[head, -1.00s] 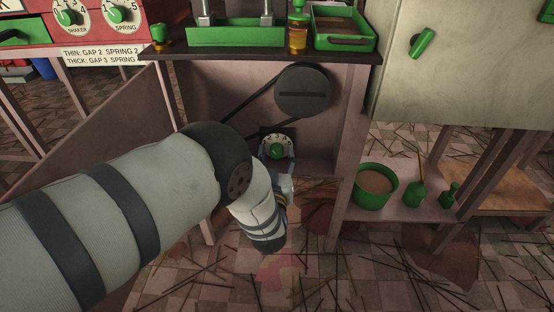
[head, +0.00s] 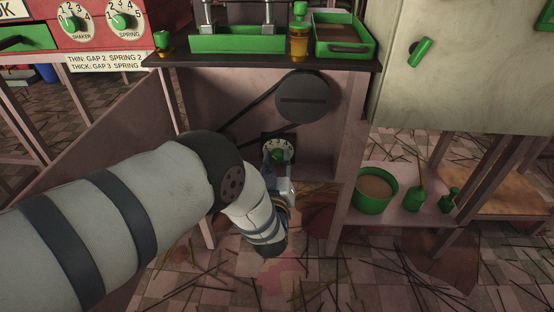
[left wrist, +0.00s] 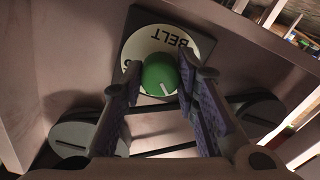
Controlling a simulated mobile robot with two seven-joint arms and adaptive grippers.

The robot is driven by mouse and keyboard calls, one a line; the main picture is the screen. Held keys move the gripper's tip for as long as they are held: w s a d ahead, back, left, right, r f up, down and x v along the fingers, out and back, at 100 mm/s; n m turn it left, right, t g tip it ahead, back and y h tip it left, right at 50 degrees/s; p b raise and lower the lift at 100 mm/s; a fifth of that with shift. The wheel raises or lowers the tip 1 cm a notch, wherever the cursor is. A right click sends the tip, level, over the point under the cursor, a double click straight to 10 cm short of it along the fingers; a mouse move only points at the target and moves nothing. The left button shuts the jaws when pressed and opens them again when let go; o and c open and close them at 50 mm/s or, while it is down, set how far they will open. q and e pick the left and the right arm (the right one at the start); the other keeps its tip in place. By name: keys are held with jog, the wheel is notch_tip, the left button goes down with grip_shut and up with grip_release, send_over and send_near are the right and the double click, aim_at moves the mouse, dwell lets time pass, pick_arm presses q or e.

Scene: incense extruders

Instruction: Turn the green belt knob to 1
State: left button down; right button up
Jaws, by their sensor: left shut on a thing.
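The green belt knob (head: 278,155) sits on a pale round dial with numbers, low on the machine's back panel. In the left wrist view the knob (left wrist: 160,76) shows a short white pointer line, and the dial's word BELT (left wrist: 173,50) appears upside down. My left gripper (head: 279,163) is at the knob from below and in front. In the left wrist view its two fingers (left wrist: 162,85) stand on either side of the knob, shut on it. The fingers and my wrist hide part of the dial, and I cannot tell which number the pointer meets. My right gripper is not in view.
A dark pulley (head: 303,97) and belt are above the knob. The shelf (head: 265,61) overhead holds a green tray (head: 343,36) and an amber bottle (head: 299,40). A panel post (head: 350,145) stands to the right, with a green bowl (head: 375,190) beyond it.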

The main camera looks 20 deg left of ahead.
pick_arm(q)
jog(key=shift+n+p, duration=0.45)
jog(key=shift+n, duration=1.85)
jog(key=shift+d+f, duration=0.1)
jog(key=c, duration=1.2)
grip_release()
jog(key=shift+c, duration=0.2)
jog(key=shift+s, duration=0.1)
jog(key=v, duration=1.2)
